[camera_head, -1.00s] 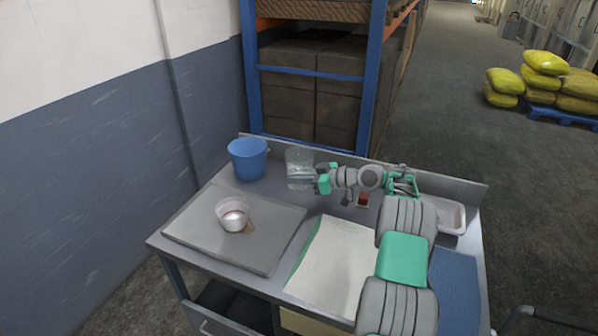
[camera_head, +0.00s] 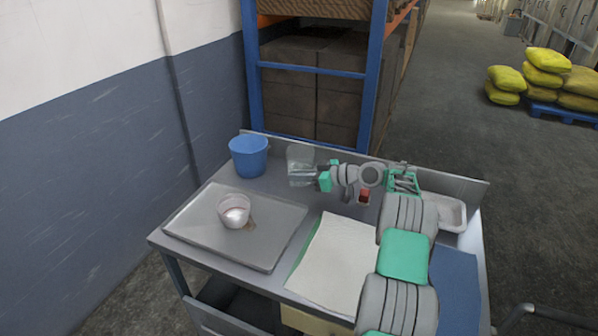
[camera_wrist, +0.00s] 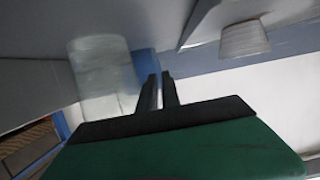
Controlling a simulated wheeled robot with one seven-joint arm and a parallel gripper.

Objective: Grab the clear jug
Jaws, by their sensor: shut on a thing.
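The clear jug (camera_head: 300,157) is see-through and stands upright at the back of the workbench, right of the blue bucket. In the wrist view the jug (camera_wrist: 97,72) is a pale, blurry cylinder just left of my fingers. My gripper (camera_head: 304,173) reaches it from the right in the head view. In the wrist view my gripper (camera_wrist: 159,78) shows two dark fingers close together, with a narrow gap. It is shut on the jug, seemingly at its near side. The exact contact is too blurred to tell, and whether the jug is off the bench is unclear.
The blue bucket (camera_head: 249,156) stands left of the jug. A grey tray (camera_head: 190,225) at the front left bears a whitish cup (camera_head: 234,209). A pale cloth (camera_head: 332,262) lies front centre. A white tray (camera_head: 447,212) sits behind my arm. A raised lip runs along the bench's back.

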